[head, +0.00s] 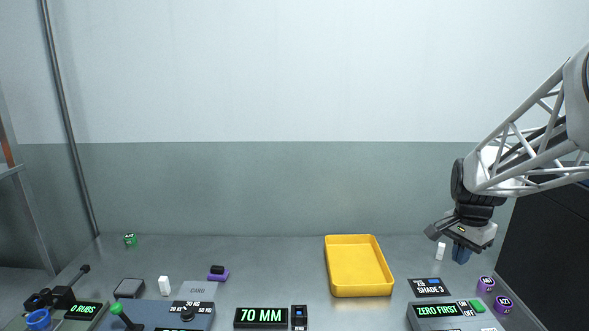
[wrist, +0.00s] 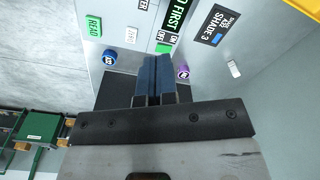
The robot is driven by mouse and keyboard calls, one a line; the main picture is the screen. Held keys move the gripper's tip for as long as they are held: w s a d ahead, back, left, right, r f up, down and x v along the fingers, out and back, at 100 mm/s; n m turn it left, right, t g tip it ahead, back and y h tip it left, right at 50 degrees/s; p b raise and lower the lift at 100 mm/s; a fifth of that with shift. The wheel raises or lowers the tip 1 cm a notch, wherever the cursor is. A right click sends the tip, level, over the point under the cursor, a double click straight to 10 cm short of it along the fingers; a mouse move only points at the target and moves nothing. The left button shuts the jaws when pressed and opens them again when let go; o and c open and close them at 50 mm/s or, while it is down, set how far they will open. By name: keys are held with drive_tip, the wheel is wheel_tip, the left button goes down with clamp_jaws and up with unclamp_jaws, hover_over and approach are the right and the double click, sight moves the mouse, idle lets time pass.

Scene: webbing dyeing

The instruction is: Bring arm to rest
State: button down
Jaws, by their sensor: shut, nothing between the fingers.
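My gripper (head: 461,252) hangs over the right part of the grey table (head: 280,270), pointing down. Its blue fingers (wrist: 154,78) are closed together with nothing between them. In the head view it is right of the yellow tray (head: 330,280) and behind the "ZERO FIRST" device (head: 442,314). My arm reaches in from the right edge. A small white block (head: 440,251) stands just left of the fingers in the head view; it also shows in the wrist view (wrist: 234,69).
Two purple round pieces (head: 486,284) (head: 503,304) and a "SHADE 3" card (head: 429,288) lie nearby. A "70 MM" display (head: 261,318), a grey device with a green lever (head: 170,314), a white block (head: 164,286) and a green cube (head: 130,240) are further left. The table's back middle is clear.

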drive_tip(key=s+a+n+t, duration=0.2)
drive_tip(key=s+a+n, duration=1)
drive_tip(key=s+a, duration=0.7)
drive_tip(key=s, duration=0.3)
drive_tip(key=shift+s+r+y, duration=0.25)
drive_tip(key=shift+s+y, duration=0.05)
drive_tip(key=c, duration=1.8)
unclamp_jaws()
drive_tip(key=shift+c, duration=0.2)
